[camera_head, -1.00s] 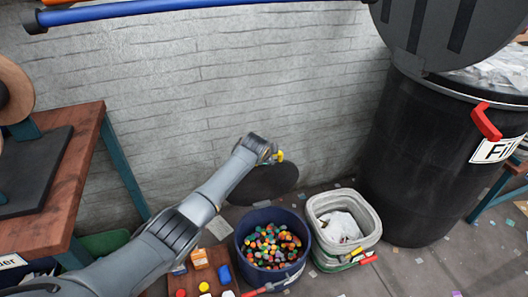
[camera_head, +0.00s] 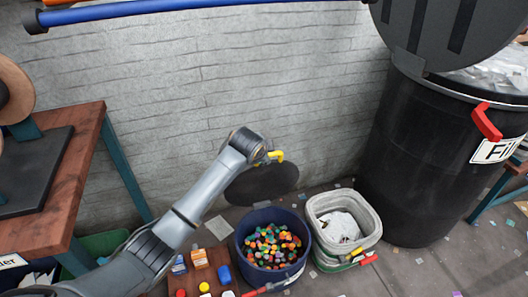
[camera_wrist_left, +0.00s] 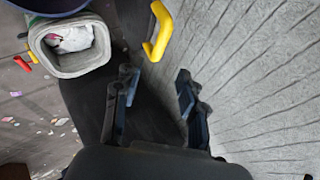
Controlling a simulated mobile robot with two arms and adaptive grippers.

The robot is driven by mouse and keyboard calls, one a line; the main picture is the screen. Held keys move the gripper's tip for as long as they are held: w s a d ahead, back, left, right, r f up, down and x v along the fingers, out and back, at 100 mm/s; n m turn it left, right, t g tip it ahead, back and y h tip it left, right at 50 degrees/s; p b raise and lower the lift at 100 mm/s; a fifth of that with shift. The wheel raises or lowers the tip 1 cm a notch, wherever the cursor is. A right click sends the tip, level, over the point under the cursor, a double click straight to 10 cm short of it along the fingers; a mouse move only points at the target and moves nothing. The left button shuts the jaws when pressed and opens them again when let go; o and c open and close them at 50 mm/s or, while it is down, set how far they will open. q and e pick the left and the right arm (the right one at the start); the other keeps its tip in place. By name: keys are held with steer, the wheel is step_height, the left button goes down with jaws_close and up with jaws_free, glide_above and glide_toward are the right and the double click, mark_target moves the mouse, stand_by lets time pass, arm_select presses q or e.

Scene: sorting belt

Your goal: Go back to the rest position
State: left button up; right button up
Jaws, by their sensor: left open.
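My left arm comes in from the lower left in the head view, and its gripper (camera_head: 264,158) is small there, near the grey wall above a dark round disc (camera_head: 262,186). In the left wrist view the gripper (camera_wrist_left: 155,88) has its two dark fingers spread apart with nothing between them. A yellow handle (camera_wrist_left: 158,30) lies beyond the fingertips, apart from them; it also shows beside the gripper in the head view (camera_head: 276,156). Whether the handle belongs to the disc I cannot tell. My right gripper is not in view.
A blue tub (camera_head: 242,240) of colourful pieces and a pale grey bin (camera_head: 373,222) stand on the floor below the gripper. A large black barrel (camera_head: 402,165) stands at right. A wooden table (camera_head: 75,178) is at left. The wall in the middle is bare.

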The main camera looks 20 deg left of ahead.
arm_select(q)
steer(key=s+f+n+g, duration=0.5)
steer(key=s+f+n, duration=0.4)
steer(key=s+f, duration=2.45)
steer(key=s+a+f+n+g+p, duration=0.1)
steer(key=s+a+f+p, duration=0.1)
steer(key=s+p, duration=0.6)
steer(key=s+a+f+n+g+p, duration=0.1)
steer(key=s+p, duration=0.6)
steer(key=s, duration=1.5)
steer(key=shift+s+a+f+g+p, duration=0.15)
steer(key=shift+a+f+g+p, duration=0.25)
steer(key=shift+f+g, duration=0.25)
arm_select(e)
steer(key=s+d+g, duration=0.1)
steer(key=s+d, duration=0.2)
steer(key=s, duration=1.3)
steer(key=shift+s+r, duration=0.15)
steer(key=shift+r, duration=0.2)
